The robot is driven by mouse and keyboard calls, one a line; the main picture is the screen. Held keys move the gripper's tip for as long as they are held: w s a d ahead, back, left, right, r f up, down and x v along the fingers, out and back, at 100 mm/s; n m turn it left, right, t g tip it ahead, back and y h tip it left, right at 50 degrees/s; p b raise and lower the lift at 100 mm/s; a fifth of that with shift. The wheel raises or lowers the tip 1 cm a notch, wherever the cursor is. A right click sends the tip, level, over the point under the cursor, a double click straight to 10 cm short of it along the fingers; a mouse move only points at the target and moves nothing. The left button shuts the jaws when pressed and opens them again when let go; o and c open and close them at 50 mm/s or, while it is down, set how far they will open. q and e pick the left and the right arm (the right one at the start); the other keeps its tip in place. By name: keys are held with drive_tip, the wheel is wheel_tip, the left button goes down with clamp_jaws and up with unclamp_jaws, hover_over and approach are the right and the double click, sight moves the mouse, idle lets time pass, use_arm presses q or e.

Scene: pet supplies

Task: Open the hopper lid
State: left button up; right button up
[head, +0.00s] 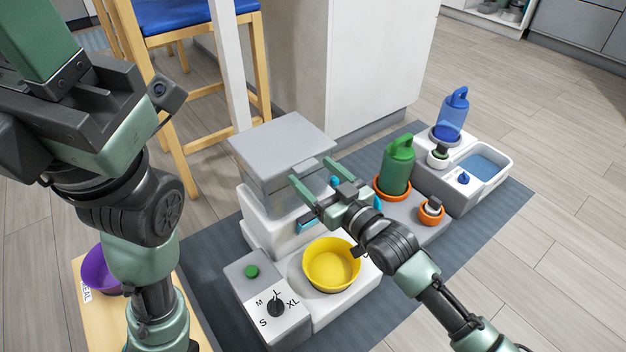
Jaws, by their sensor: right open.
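The feeder (262,222) is a white unit on the mat with a translucent grey hopper (262,190) on top. The flat grey hopper lid (280,140) lies shut over it, with a small tab (306,166) at its front edge. My right gripper (311,171) is open, its two green fingers reaching to either side of the tab; I cannot tell whether they touch it. My left arm fills the left side, but its fingers are not visible.
A yellow bowl (332,268) sits in the feeder's front, beside a dial (276,307) and a green button (251,271). Green (397,166) and blue (452,116) bottles stand right. A purple bowl (100,271) is at left. A wooden chair (185,160) and white cabinet (375,65) stand behind.

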drive_tip(key=shift+w+a, duration=0.25)
drive_tip(key=shift+w, duration=0.1)
